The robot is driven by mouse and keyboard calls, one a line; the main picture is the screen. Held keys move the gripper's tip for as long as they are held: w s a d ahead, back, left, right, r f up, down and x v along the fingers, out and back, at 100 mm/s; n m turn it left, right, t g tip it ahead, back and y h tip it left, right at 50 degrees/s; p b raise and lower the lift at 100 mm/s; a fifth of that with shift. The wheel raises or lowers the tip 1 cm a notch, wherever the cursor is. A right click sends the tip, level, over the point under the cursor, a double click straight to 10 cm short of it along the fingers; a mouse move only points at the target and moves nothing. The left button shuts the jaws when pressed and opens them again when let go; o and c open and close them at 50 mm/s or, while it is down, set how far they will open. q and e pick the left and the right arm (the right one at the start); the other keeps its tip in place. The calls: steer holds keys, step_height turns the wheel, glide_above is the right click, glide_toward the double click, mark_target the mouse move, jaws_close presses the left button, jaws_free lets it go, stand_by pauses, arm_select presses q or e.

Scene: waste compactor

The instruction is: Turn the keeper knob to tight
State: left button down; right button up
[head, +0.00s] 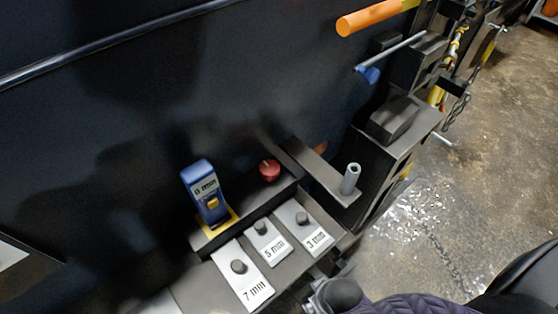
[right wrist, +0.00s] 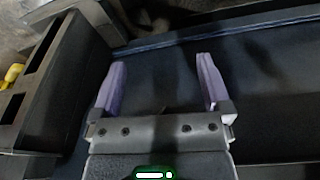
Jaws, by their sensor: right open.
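A small red round knob (head: 269,170) stands on a dark ledge against the black panel in the head view. It is the likeliest keeper knob, but no label or tight mark on it can be read. A grey bracket arm with an upright metal pin (head: 350,179) extends to its right. My right gripper (right wrist: 160,62) shows in the right wrist view with its two purple fingers wide apart and nothing between them. It faces a dark surface, and the red knob is not in that view. My left gripper is not in view.
A blue gauge (head: 205,190) stands left of the red knob. Plates marked 7 mm (head: 252,290), 5 mm (head: 271,250) and 3 mm (head: 316,238) lie in front. An orange bar (head: 378,18) juts out above. Wet concrete floor (head: 440,225) is at right.

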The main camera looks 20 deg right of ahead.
steer(key=w+a+r+t+p, duration=0.1)
steer(key=w+r+p, duration=0.25)
steer(key=r, duration=1.15)
step_height(320, 180, up, 15)
steer(key=n+g+y, duration=0.1)
steer(key=n+y, duration=0.3)
steer(key=n, duration=0.7)
glide_above(271, 167)
steer(key=s+d, duration=0.2)
steer(key=d, duration=0.2)
steer(key=b+x, duration=0.2)
steer(key=x, duration=0.8)
steer(key=shift+f+b, duration=0.3)
steer(key=shift+b, duration=0.1)
steer(key=shift+w+a+f, duration=0.15)
steer(key=shift+a+f, duration=0.1)
steer(key=shift+f, duration=0.05)
